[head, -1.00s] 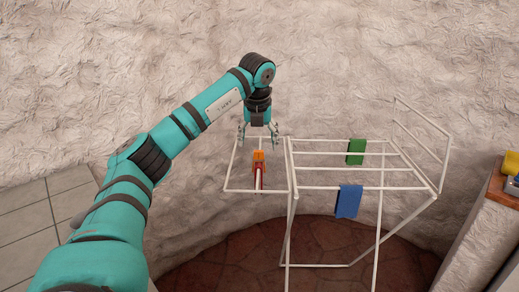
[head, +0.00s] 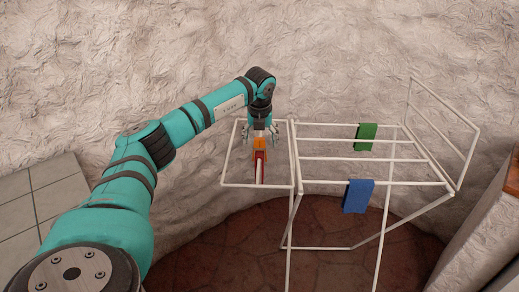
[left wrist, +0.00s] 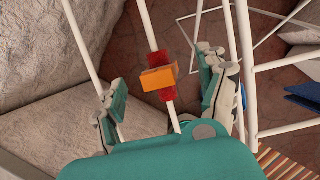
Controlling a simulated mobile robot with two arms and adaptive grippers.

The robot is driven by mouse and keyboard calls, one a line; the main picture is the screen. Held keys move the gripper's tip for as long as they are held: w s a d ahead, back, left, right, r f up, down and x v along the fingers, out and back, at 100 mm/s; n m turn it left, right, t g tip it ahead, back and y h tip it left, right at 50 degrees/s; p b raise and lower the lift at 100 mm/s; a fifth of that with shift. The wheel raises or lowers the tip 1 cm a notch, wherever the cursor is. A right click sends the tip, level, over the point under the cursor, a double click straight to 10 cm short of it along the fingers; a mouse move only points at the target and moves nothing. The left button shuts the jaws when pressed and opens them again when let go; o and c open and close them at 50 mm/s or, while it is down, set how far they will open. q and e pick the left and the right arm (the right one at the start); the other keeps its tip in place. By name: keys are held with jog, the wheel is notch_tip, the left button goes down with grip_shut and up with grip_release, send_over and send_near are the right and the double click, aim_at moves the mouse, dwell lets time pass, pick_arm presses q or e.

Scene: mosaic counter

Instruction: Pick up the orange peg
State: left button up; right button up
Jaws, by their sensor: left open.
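The orange peg (left wrist: 158,78) sits on a red cloth (left wrist: 158,58) that hangs over a white bar of the drying rack. In the head view the orange peg (head: 259,143) is just below my left gripper (head: 261,132), partly hidden by it. In the left wrist view my left gripper (left wrist: 167,92) is open, its fingers spread to either side of the bar, with the peg between and a little beyond them. My right gripper is in neither view.
The white drying rack (head: 345,158) stands on a dark red tiled floor (head: 330,225). A green cloth (head: 367,137) and a blue cloth (head: 357,196) hang on its bars to the right. A rough pale wall (head: 340,60) rises behind. A ledge stands at the right edge.

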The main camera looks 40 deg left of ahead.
aim_at(259, 149)
pick_arm(q)
jog(key=shift+f, duration=0.35)
jog(key=p+x, duration=0.1)
jog(key=x, duration=0.3)
jog(key=shift+a+f, duration=0.15)
jog(key=shift+f, duration=0.35)
jog(key=shift+c, duration=0.5)
jog(key=c, duration=1)
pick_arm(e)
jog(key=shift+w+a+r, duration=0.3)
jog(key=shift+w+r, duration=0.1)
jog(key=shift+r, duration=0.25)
pick_arm(q)
jog(key=shift+o, duration=0.2)
